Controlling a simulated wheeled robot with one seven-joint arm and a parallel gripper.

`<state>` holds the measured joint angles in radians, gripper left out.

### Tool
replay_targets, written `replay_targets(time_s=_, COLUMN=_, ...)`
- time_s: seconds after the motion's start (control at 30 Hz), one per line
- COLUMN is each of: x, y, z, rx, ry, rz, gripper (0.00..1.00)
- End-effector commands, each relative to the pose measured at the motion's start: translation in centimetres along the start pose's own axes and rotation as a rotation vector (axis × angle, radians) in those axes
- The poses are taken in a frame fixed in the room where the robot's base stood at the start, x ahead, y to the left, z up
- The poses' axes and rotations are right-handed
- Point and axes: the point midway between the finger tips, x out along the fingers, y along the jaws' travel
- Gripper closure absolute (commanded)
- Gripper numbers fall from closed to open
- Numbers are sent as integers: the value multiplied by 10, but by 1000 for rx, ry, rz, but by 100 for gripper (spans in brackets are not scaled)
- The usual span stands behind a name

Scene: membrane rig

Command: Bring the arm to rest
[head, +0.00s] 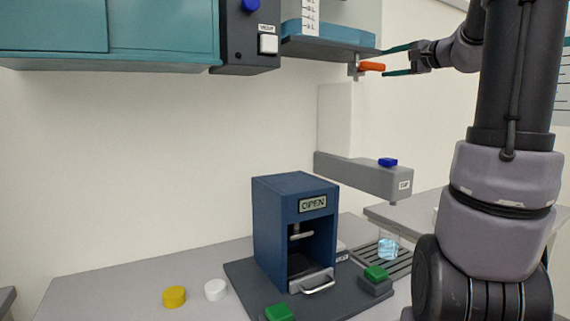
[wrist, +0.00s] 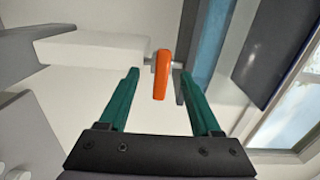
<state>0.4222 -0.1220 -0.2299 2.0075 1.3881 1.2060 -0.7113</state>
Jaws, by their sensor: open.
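My gripper (head: 388,61) is at the upper right in the head view, with its two teal fingers apart and pointing left. An orange lever (head: 372,67) on a small grey valve lies between or just beyond the fingertips. In the wrist view the orange lever (wrist: 161,75) stands upright in the picture between the open teal fingers (wrist: 156,85), with a visible gap on each side. I see no contact between the fingers and the lever. The valve hangs beneath a blue-rimmed tank (head: 328,36).
A blue press labelled OPEN (head: 270,215) stands on the bench, near green buttons (head: 376,272). A grey spout arm (head: 362,172) with a blue button juts out above a clear cup (head: 388,248). Yellow (head: 174,296) and white (head: 215,290) caps lie at the front. A teal cabinet (head: 160,30) hangs upper left.

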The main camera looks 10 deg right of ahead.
Motion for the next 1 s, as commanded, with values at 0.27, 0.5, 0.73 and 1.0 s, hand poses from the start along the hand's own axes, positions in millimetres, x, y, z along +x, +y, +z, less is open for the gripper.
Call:
replay_targets(time_s=0.27, x=-17, y=61, z=141, rx=-120, ry=-229, rz=302, gripper=35)
replay_targets(time_s=0.5, x=-100, y=158, z=254, rx=-458, ry=-384, rz=683, gripper=35)
replay_targets(time_s=0.73, x=-154, y=204, z=269, rx=-748, ry=-376, rz=845, gripper=35)
replay_targets(time_s=1.0, x=-162, y=211, z=268, rx=-803, ry=-366, rz=867, gripper=35)
